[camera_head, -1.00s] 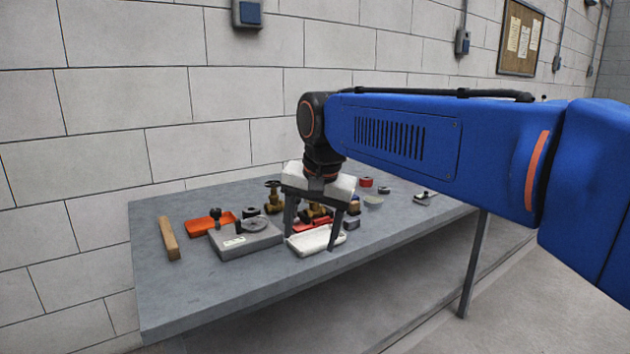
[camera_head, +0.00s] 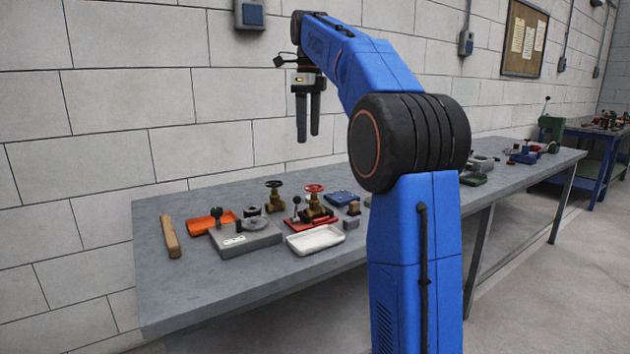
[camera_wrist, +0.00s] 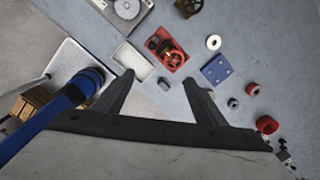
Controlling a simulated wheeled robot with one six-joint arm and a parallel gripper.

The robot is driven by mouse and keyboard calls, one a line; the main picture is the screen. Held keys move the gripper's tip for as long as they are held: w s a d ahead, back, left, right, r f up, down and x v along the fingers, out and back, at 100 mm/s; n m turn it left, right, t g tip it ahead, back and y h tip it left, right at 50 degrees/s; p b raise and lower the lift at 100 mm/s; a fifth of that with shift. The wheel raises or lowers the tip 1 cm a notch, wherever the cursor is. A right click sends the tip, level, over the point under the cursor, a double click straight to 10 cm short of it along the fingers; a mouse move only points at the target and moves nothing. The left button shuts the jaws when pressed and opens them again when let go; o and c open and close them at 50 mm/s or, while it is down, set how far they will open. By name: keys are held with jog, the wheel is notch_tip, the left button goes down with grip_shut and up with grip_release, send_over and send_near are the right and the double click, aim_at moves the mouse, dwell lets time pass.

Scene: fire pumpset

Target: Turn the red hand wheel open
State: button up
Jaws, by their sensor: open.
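The red hand wheel (camera_head: 314,188) tops a brass valve (camera_head: 314,206) on a red base plate on the grey bench. In the wrist view the red hand wheel (camera_wrist: 174,57) shows from above, beyond and between my two fingers. My gripper (camera_head: 308,139) is high above the bench, pointing down, well clear of the wheel. It also shows in the wrist view (camera_wrist: 158,79), with its fingers apart and nothing between them. No part of the wheel is covered by my arm in the head view.
A second valve with a dark wheel (camera_head: 273,193) stands just left. A white tray (camera_head: 316,240) lies in front, a grey block (camera_head: 246,238) and orange tray (camera_head: 202,224) to the left, a blue plate (camera_head: 342,198) to the right. A block wall backs the bench.

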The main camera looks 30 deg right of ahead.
aim_at(314, 186)
jog(key=w+d+m, duration=0.4)
jog(key=shift+g, duration=0.3)
jog(key=f, duration=1.6)
jog(key=shift+s+a+f, duration=0.15)
jog(key=shift+s+f, duration=0.1)
jog(key=shift+f, duration=0.05)
jog(key=c, duration=1.1)
